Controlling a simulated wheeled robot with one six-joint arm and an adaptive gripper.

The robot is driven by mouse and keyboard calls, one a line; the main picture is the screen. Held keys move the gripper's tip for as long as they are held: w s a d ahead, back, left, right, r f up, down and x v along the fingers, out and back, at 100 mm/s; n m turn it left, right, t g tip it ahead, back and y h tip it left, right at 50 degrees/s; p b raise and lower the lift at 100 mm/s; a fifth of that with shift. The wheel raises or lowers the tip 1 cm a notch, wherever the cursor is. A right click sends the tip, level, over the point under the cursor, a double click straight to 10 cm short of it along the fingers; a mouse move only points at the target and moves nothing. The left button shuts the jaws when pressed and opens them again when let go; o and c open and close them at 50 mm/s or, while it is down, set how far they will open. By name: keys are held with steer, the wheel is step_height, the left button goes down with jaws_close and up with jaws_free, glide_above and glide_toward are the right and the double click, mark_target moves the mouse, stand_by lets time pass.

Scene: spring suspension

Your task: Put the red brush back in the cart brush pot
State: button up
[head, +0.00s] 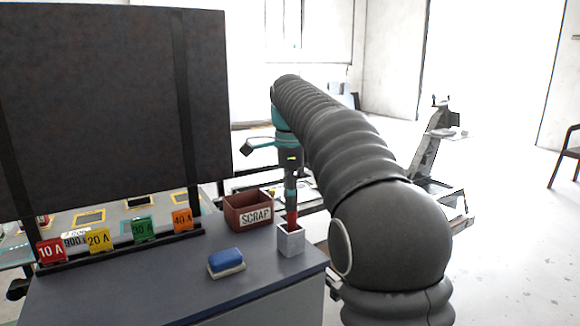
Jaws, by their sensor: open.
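The red brush (292,219) shows as a short red piece upright at the mouth of the small grey square pot (291,241). The pot stands on the cart top near its right edge. The brush's lower end is hidden inside or behind the pot's rim; I cannot tell how deep it sits. My gripper (291,203) points straight down just above the red piece, in line with the pot. It is open, but its fingers are small and dark here, and I cannot tell whether they touch the brush.
A red-brown SCRAP bin (248,211) stands just left of and behind the pot. A blue and white block (226,262) lies in front on the cart top (180,265). Coloured number tags (98,239) line the left, below a large dark panel (110,100).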

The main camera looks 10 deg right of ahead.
step_height(320, 180, up, 9)
steer(key=shift+f, duration=0.1)
steer(key=shift+r, duration=0.35)
steer(key=shift+s, duration=0.1)
steer(key=shift+s, duration=0.2)
steer(key=s+f+n+t, duration=0.2)
steer(key=s+f+n, duration=0.8)
steer(key=s, duration=0.5)
steer(key=s+f+n+t, duration=0.3)
steer(key=s+f+n, duration=0.6)
steer(key=s+f, duration=0.5)
steer(key=shift+s+d+n, duration=0.15)
steer(key=shift+s+n, duration=0.25)
